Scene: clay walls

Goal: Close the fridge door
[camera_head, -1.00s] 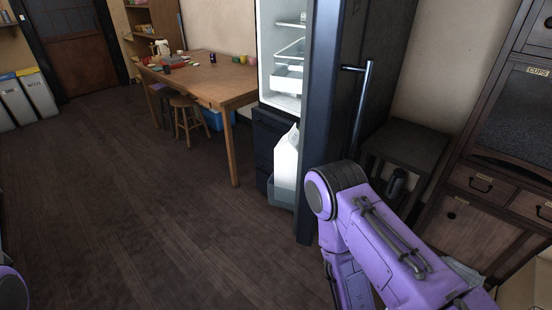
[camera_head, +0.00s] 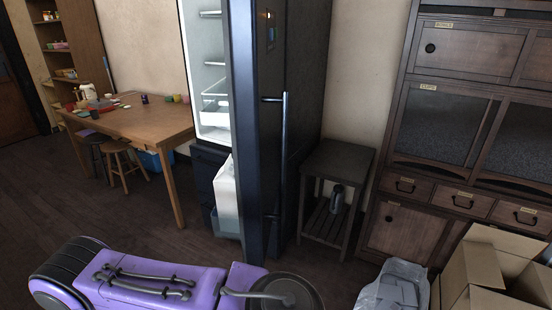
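The fridge door (camera_head: 262,130) is dark blue-black and stands open, seen nearly edge-on, with a long vertical metal handle (camera_head: 283,165) on its outer face. The white lit fridge interior (camera_head: 211,75) shows to its left, with shelves and a clear drawer. A white carton-like item (camera_head: 226,195) sits in a low bin at the door's inner side. A purple arm of mine crosses the bottom of the view, in front of and below the door. Neither gripper's fingers are in view, so contact with the door cannot be seen.
A wooden table (camera_head: 135,122) with stools stands left of the fridge. A small dark side table (camera_head: 337,165) is right of the door. A wooden cabinet (camera_head: 405,225), an open cardboard box (camera_head: 480,262) and a plastic bag (camera_head: 393,288) are at right. Floor at left is clear.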

